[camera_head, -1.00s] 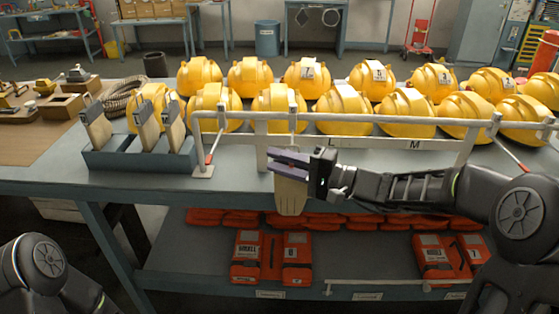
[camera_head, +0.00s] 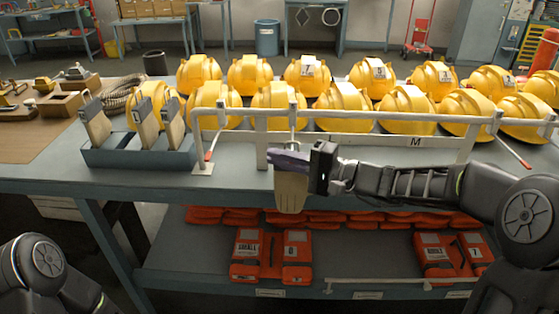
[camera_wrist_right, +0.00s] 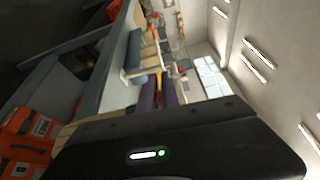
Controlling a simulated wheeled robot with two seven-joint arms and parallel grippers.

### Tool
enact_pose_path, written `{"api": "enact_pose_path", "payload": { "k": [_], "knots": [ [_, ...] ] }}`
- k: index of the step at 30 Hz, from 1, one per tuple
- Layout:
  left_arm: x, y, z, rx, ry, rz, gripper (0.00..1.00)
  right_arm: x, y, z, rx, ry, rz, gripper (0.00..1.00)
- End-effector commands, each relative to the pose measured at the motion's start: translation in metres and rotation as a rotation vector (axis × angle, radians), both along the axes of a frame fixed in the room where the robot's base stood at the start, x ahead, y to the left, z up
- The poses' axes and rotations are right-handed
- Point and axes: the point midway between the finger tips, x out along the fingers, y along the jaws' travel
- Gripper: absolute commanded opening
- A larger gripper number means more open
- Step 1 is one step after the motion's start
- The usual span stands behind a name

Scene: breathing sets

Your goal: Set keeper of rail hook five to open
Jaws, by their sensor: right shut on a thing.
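A pale rail (camera_head: 250,117) runs along the table's front edge, with hooks on it. A tan, paddle-like piece (camera_head: 291,192) hangs below the rail's middle, in front of the table edge. My right gripper (camera_head: 284,160), with purple-grey fingers, comes from the right and is shut at the top of this piece, just below a pale upright hook part (camera_head: 292,118). The fingers hide the hook's lower end, its keeper and exactly what they grip. Purple fingers (camera_wrist_right: 158,92) also show in the right wrist view. No hook number is readable. My left gripper is out of view.
Several yellow helmets (camera_head: 342,105) stand in rows behind the rail. A blue-grey rack (camera_head: 130,157) with three similar tan pieces stands left. Red-tipped levers (camera_head: 512,153) hang near the rail's ends. Orange packs (camera_head: 297,257) lie on the lower shelf.

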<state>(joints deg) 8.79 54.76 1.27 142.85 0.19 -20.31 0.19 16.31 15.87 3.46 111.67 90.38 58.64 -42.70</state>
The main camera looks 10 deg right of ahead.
Motion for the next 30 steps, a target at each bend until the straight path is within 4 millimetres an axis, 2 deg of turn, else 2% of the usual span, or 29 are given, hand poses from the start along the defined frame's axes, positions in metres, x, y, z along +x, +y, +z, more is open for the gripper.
{"api": "enact_pose_path", "payload": {
  "k": [6,7,15,24,30],
  "knots": [
    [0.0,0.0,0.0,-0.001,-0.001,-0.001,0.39,0.0,0.0,0.0,0.001,0.004,0.0,0.0],
    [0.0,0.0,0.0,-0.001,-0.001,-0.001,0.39,0.0,0.0,0.0,0.001,0.004,0.0,0.07],
    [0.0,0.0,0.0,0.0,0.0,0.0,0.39,0.0,0.0,0.0,0.0,0.004,0.0,0.28],
    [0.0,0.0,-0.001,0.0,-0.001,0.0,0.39,-0.001,-0.002,0.0,0.0,0.003,-0.001,0.28],
    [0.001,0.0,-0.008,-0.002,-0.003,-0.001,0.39,-0.013,-0.018,-0.002,0.0,0.002,-0.004,0.28]
  ]
}}
